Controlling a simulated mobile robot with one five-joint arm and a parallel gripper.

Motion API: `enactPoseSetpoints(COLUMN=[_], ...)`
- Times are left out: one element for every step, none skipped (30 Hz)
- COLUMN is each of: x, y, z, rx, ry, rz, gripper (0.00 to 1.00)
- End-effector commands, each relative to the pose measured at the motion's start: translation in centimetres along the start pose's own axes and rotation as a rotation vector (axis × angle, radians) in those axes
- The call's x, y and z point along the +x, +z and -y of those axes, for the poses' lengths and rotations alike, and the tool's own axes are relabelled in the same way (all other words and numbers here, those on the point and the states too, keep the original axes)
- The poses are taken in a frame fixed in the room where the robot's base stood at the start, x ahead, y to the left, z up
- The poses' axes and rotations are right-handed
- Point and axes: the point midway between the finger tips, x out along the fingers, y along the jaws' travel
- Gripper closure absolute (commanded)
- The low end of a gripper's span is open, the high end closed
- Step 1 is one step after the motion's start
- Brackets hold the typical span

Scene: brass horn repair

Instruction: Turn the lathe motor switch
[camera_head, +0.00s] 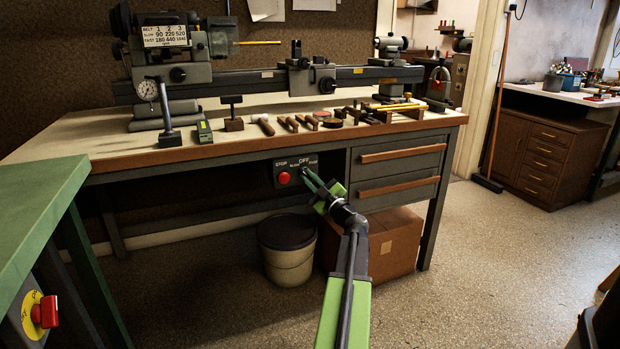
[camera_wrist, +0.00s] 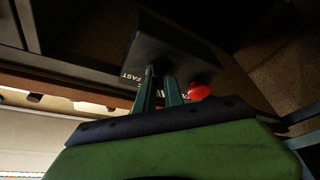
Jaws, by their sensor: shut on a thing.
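The lathe motor switch box (camera_head: 287,171) is a dark box under the front edge of the lathe bench, marked STOP, SLOW, OFF and FAST, with a red stop button (camera_head: 284,178). My gripper (camera_head: 306,173) is at the right part of the box, its fingertips shut on the switch knob, which they mostly hide. In the wrist view the box (camera_wrist: 170,50) fills the upper middle, rolled in the picture, with FAST readable by the fingers (camera_wrist: 158,82). The red button (camera_wrist: 200,91) shows just right of the fingers. I cannot read the knob's setting.
The lathe (camera_head: 270,80) stands on the bench (camera_head: 110,160), with tools along the front edge. Drawers (camera_head: 400,170) are right of the box. A lidded bucket (camera_head: 287,262) and cardboard box (camera_head: 393,243) stand below.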

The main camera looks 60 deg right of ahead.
Motion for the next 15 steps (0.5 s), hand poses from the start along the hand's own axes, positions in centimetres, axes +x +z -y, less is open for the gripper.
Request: enactPoseSetpoints(x=[-0.16,-0.16,-0.17,-0.17,-0.18,-0.18,-0.18,-0.18,-0.19,-0.19,-0.19,-0.19,-0.19,-0.18,-0.17], y=[0.07,0.07,0.08,0.08,0.08,0.09,0.09,0.09,0.09,0.09,0.10,0.10,0.10,0.09,0.08], z=[-0.13,-0.13,-0.12,-0.12,-0.12,-0.12,-0.12,-0.12,-0.12,-0.12,-0.13,-0.13,-0.13,-0.12,-0.11], rx=[-0.003,-0.005,-0.005,-0.006,-0.006,-0.006,-0.006,-0.006,-0.006,-0.006,-0.006,-0.006,-0.006,-0.005,-0.005], ry=[0.001,0.000,0.000,0.000,0.000,0.000,0.000,0.000,0.000,0.000,0.000,0.000,0.000,0.000,0.000], rz=[0.002,0.002,0.002,0.002,0.002,0.002,0.002,0.002,0.002,0.002,0.002,0.002,0.002,0.002,0.002], gripper=[1.00,1.00,1.00,1.00,1.00,1.00,1.00,1.00,1.00,1.00,1.00,0.85,0.81,0.77,0.72])
